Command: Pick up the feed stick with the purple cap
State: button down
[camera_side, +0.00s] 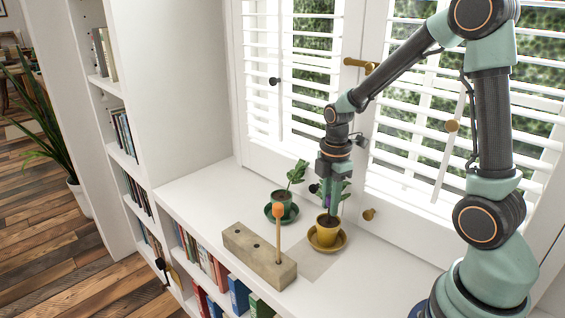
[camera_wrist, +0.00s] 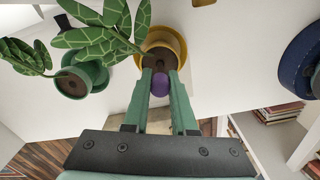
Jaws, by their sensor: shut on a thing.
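The feed stick with the purple cap (camera_wrist: 160,89) is between my fingers in the wrist view, with the cap towards the camera; its shaft is mostly hidden. My gripper (camera_side: 328,196) is shut on it, pointing down just above the yellow pot (camera_side: 327,231). In the wrist view the fingertips (camera_wrist: 160,72) lie over the dark soil of the pot. I cannot tell whether the stick's lower end is still in the soil. The yellow pot stands on a yellow saucer (camera_side: 341,243) and holds a leafy plant (camera_wrist: 105,30).
A wooden block (camera_side: 250,254) with holes stands near the sill's front edge, with an orange-capped stick (camera_side: 278,230) upright in it. A green pot (camera_side: 283,207) with a plant is left of the yellow one. Shuttered windows (camera_side: 398,150) rise behind. Bookshelves (camera_side: 205,262) lie below.

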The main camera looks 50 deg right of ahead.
notch_tip(320, 180, up, 4)
jog(key=shift+a+r, duration=0.1)
jog(key=shift+r, duration=0.1)
jog(key=s+a, duration=0.4)
jog(key=a, duration=0.4)
jog(key=s+a, duration=0.4)
jog(key=a, duration=0.4)
jog(key=shift+w+r, duration=0.1)
jog(key=shift+r, duration=2.75)
